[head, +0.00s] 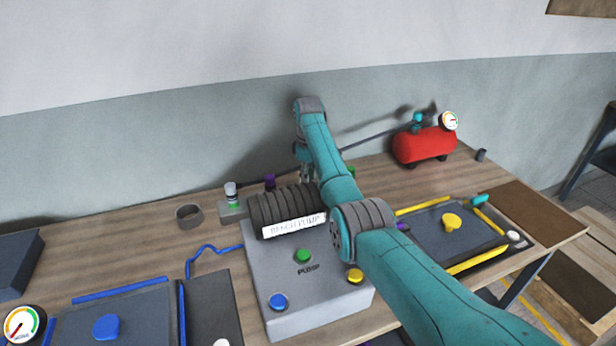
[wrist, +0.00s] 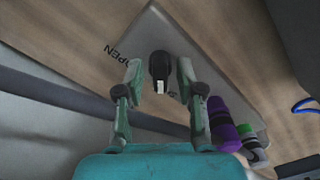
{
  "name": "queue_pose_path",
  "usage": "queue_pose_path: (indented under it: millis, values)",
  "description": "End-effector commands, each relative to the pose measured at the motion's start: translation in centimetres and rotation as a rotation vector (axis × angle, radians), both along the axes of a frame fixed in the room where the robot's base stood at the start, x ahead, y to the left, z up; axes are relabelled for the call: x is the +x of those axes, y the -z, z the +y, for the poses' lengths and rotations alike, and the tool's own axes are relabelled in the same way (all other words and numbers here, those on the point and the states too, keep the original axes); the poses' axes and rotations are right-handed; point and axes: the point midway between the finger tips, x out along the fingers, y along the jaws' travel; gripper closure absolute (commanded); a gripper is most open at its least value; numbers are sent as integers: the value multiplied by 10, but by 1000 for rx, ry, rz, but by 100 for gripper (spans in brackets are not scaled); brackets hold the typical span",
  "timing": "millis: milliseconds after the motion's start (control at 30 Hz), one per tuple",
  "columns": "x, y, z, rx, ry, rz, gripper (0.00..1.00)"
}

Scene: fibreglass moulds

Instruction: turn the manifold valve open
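The manifold valve's black knob (wrist: 159,62) with a white mark shows in the wrist view on a light grey plate (wrist: 150,32). The word OPEN is printed on the plate, left of the knob. My gripper (wrist: 158,72) is open, one finger on each side of the knob with a visible gap to both. In the head view my gripper (head: 306,174) points down behind the black ribbed pump. The knob is hidden there behind the pump and my arm.
A purple fitting (wrist: 222,125) and a green-and-white one (wrist: 253,146) stand close to the right finger. The bench pump (head: 285,212) stands in front of my gripper. A grey pipe (head: 375,137) runs behind to the red tank (head: 425,146).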

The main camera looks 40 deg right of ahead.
Motion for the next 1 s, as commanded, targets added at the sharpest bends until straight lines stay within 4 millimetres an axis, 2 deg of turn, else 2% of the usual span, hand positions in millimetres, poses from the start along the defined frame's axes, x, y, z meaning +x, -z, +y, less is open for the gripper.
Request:
queue_pose_path:
  millis: [33,100,133,567,767,1000]
  values:
    - [0,0,0,0,0,0,81]
    - [0,0,0,0,0,0,98]
    - [0,0,0,0,0,0,100]
    - [0,0,0,0,50,0,100]
    - [0,-1,1,-1,168,0,100]
    - [-1,-1,2,0,383,0,100]
